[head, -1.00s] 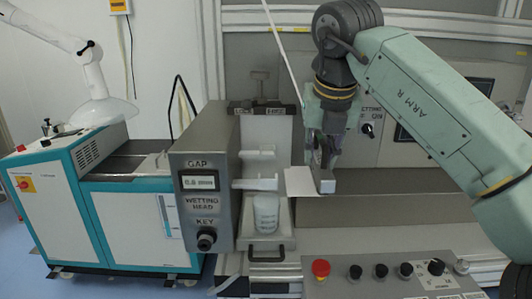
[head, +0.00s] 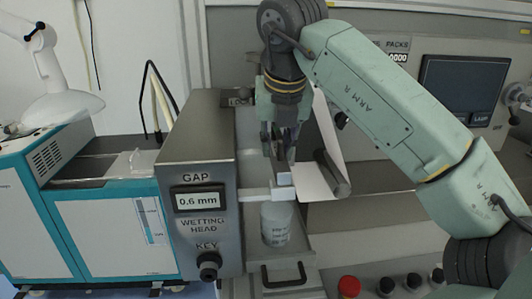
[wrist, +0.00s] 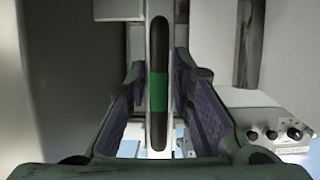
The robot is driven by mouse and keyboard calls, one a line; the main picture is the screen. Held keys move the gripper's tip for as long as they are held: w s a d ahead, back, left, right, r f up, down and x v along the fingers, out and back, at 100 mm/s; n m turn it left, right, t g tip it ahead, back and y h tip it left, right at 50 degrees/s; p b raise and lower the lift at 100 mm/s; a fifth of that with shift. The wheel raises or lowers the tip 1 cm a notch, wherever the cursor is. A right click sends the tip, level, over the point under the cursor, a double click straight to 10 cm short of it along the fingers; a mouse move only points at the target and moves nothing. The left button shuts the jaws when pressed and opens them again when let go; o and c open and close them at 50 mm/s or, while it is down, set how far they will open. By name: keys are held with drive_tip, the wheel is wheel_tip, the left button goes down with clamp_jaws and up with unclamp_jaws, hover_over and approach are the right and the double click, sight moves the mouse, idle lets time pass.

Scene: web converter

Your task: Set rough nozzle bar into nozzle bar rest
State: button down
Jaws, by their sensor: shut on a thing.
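My gripper (head: 283,155) points down and is shut on a bar. In the wrist view the bar (wrist: 158,45) runs lengthwise between the purple finger pads, with a dark strip and a green band (wrist: 158,92) on it. In the head view only its pale end block (head: 284,180) shows below the fingers; the fingers hide the rest. A white bracket (head: 256,195) juts from the wetting head just below and left of the block. It may be the nozzle bar rest; I cannot tell whether the bar touches it.
The wetting head box (head: 197,165) with its gap display stands close left. A labelled white beaker (head: 276,226) stands below the bracket, above a handled drawer (head: 284,274). A white web sheet (head: 316,178) and dark roller (head: 332,172) are close right. A red button (head: 348,286) is at front.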

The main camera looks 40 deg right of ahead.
sight(279, 132)
drive_tip(key=shift+f, duration=0.85)
drive_tip(key=shift+w, duration=0.15)
drive_tip(key=c, duration=1.4)
unclamp_jaws()
drive_tip(key=shift+r, duration=0.1)
drive_tip(key=shift+r, duration=0.1)
drive_tip(key=p+v, duration=0.2)
drive_tip(key=v, duration=0.5)
drive_tip(key=shift+r+p, duration=0.15)
drive_tip(key=shift+p, duration=0.15)
